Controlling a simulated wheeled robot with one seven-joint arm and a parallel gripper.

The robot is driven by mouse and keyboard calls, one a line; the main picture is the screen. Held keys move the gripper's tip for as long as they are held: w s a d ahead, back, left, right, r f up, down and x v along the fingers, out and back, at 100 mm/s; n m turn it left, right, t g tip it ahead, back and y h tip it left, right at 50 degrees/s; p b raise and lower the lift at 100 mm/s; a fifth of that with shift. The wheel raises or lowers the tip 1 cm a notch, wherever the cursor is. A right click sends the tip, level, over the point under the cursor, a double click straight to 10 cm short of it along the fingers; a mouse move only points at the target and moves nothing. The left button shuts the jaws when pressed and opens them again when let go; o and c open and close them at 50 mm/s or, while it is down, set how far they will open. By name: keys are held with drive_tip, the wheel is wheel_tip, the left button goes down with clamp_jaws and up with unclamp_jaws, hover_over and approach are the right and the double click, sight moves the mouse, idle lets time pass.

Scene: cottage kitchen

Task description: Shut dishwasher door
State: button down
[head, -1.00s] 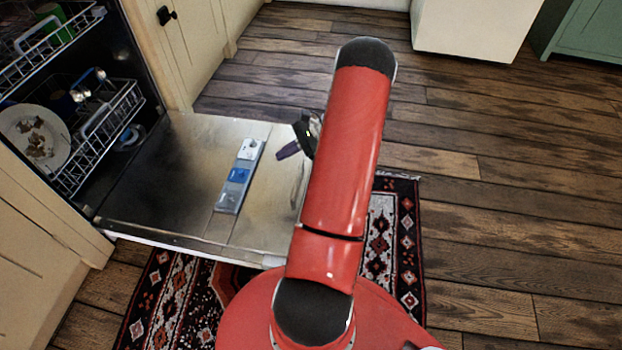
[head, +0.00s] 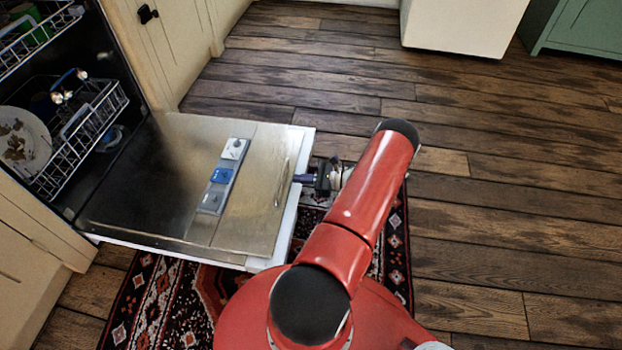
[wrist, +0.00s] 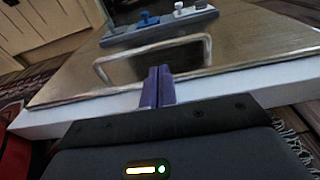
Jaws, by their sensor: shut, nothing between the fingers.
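The dishwasher door (head: 150,190) is folded down open, lying about level, with its steel inner face up and a detergent panel (head: 222,175) on it. The door also shows in the wrist view (wrist: 240,60), with a raised metal loop (wrist: 150,52) near its outer edge. My gripper (head: 302,178) is at the door's outer edge on the right side. In the wrist view its purple fingers (wrist: 157,88) are pressed together with nothing between them, and overlap the white edge of the door. I cannot tell whether they touch it.
The dishwasher's racks (head: 85,135) hold a dirty plate (head: 22,138) and other dishes inside the cavity. A patterned rug (head: 165,300) lies under the door. Cream cabinets (head: 160,45) flank the dishwasher. The wooden floor (head: 490,180) to the right is clear.

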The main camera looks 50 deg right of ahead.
sight(289, 181)
drive_tip(key=shift+x, duration=2.15)
